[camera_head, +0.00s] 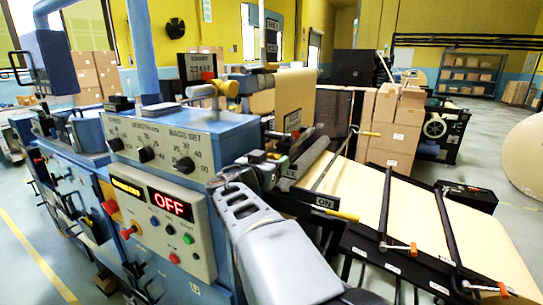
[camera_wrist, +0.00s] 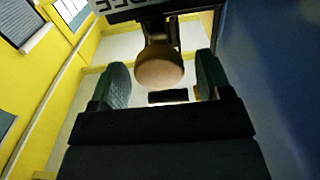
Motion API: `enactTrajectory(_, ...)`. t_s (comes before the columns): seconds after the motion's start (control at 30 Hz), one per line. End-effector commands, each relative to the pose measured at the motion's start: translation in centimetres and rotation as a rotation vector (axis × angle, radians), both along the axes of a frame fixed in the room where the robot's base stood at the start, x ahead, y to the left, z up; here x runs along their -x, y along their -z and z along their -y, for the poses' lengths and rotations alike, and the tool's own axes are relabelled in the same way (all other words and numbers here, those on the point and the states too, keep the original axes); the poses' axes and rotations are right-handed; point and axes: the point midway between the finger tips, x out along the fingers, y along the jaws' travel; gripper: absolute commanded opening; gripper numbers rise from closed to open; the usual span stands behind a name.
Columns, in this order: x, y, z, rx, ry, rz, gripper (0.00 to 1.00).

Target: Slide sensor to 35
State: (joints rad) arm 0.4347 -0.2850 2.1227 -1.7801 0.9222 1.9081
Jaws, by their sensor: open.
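My gripper (camera_wrist: 158,88) is open in the wrist view, its two dark green fingers spread apart. A round tan knob (camera_wrist: 158,68) on a dark mount shows between the fingertips, with gaps on both sides. I cannot tell how far beyond them it is. Part of a lettered sign (camera_wrist: 112,6) shows at the top of that view. In the head view my grey arm reaches up beside the blue machine (camera_head: 190,130); the gripper's fingers cannot be made out there. I cannot identify the sensor or a mark of 35 for certain. A numbered plate (camera_head: 197,66) stands above the machine.
The control panel (camera_head: 158,222) shows a red OFF display. A yellowish knob (camera_head: 232,88) and rollers sit above the panel. Brown paper web (camera_head: 360,200) runs to the right under dark bars with orange-tipped handles. Cartons (camera_head: 395,125) are stacked behind. Open floor lies at the lower left.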

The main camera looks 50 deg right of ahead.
Motion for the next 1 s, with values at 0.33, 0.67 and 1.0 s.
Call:
enactTrajectory(0.33, -0.21, 0.02, 0.88, 0.0, -0.001, 0.001, 0.71)
enactTrajectory(0.67, -0.2, 0.02, 0.85, 0.0, -0.001, 0.001, 0.52)
enactTrajectory(1.0, -0.18, 0.02, 0.84, 0.0, 0.0, 0.0, 0.2)
